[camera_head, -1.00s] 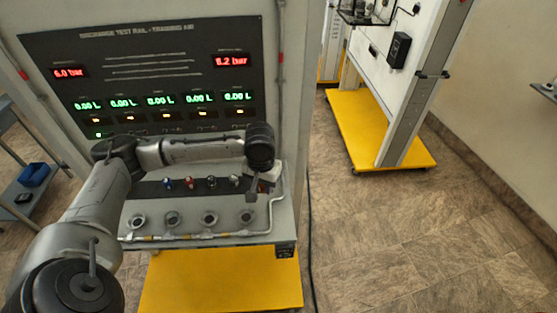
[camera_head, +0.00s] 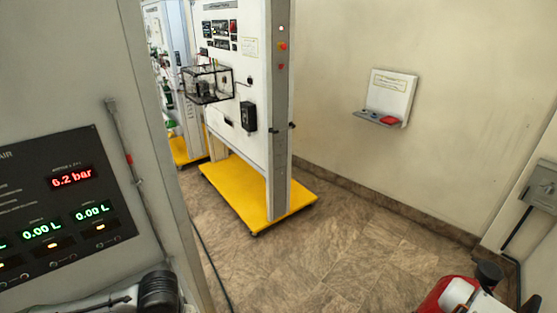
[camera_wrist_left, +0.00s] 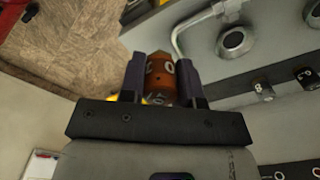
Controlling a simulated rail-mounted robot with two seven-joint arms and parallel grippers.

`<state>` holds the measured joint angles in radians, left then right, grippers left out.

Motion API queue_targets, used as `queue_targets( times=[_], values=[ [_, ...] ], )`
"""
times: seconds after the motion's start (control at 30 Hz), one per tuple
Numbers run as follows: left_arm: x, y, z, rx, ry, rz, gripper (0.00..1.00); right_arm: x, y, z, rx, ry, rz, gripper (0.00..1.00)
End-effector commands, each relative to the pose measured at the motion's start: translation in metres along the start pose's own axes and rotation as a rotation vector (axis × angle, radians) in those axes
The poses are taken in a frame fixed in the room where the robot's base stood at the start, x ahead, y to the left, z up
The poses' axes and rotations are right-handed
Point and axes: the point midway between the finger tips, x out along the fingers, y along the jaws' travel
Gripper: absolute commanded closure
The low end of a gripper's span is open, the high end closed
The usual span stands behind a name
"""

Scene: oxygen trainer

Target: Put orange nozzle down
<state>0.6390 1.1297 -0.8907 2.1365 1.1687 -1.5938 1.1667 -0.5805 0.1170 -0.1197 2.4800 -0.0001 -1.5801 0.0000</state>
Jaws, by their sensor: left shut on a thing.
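My left gripper (camera_wrist_left: 160,80) is shut on the orange nozzle (camera_wrist_left: 160,72) in the left wrist view. The nozzle is short and round with pale markings, held between the two dark fingers. Its lower part is hidden by the gripper body. In the head view only part of my left arm shows at the bottom edge; the gripper and nozzle are out of that picture. My right gripper is not in view.
A wall-mounted shelf (camera_head: 378,118) holds a red item (camera_head: 389,120). A panel on a yellow base (camera_head: 250,200) stands on open floor.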

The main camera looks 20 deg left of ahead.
Motion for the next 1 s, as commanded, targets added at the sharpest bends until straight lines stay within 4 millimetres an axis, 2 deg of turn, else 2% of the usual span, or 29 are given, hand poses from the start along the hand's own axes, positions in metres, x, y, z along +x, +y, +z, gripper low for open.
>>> queue_targets(
  times=[0.03,0.17,0.3,0.5,0.6,0.7,0.73,1.0],
  values=[
    [-0.005,0.015,-0.003,0.029,0.005,0.005,0.94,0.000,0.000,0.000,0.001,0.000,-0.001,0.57],
    [-0.021,0.054,-0.011,0.107,0.007,0.006,0.94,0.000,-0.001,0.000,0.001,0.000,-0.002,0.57],
    [-0.050,0.097,-0.023,0.192,0.009,0.003,0.94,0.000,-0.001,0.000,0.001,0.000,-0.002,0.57],
    [-0.099,0.140,-0.037,0.275,0.007,0.001,0.94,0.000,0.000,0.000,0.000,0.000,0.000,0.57],
    [-0.126,0.152,-0.045,0.295,0.006,0.001,0.94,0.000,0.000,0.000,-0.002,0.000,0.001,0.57],
    [-0.154,0.156,-0.054,0.295,0.006,0.000,0.94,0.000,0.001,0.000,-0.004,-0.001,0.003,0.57],
    [-0.163,0.154,-0.051,0.297,0.001,-0.002,0.94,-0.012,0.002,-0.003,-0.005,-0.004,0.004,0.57],
    [-0.205,0.149,-0.033,0.297,0.004,-0.003,0.94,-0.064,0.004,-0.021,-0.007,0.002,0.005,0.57]
  ],
)
